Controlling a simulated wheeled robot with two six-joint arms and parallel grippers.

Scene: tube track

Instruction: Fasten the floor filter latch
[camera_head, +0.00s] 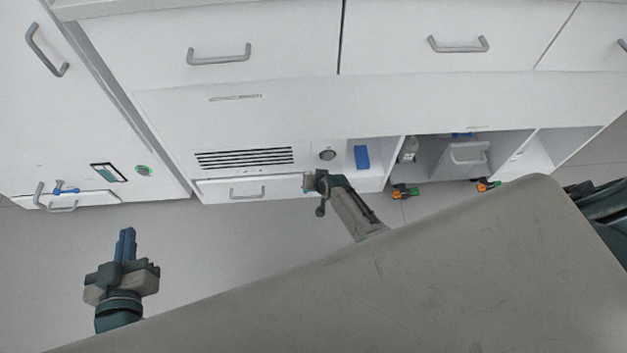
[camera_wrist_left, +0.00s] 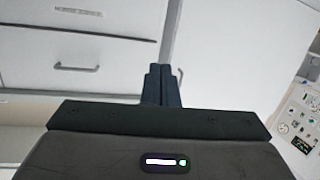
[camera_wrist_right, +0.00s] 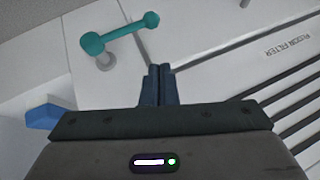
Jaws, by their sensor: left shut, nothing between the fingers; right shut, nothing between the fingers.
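The floor filter panel carries a black slotted grille (camera_head: 243,157) low on the cabinet front. In the right wrist view a teal latch handle (camera_wrist_right: 120,33) with rounded ends lies tilted beside a pale round base; I cannot tell whether it is fastened. The filter lettering (camera_wrist_right: 290,46) and dark slots are to its right. My right gripper (camera_wrist_right: 158,70) is shut and empty, its tips below the handle in that view and apart from it. In the head view my right arm is by the panel's lower right corner. My left gripper (camera_head: 126,233) is shut and empty, over the floor at left.
A blue box (camera_head: 361,157) sits in the open bay right of the panel; it shows in the right wrist view (camera_wrist_right: 43,116). A grey surface (camera_head: 420,290) fills the lower right. Floor at left is clear.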

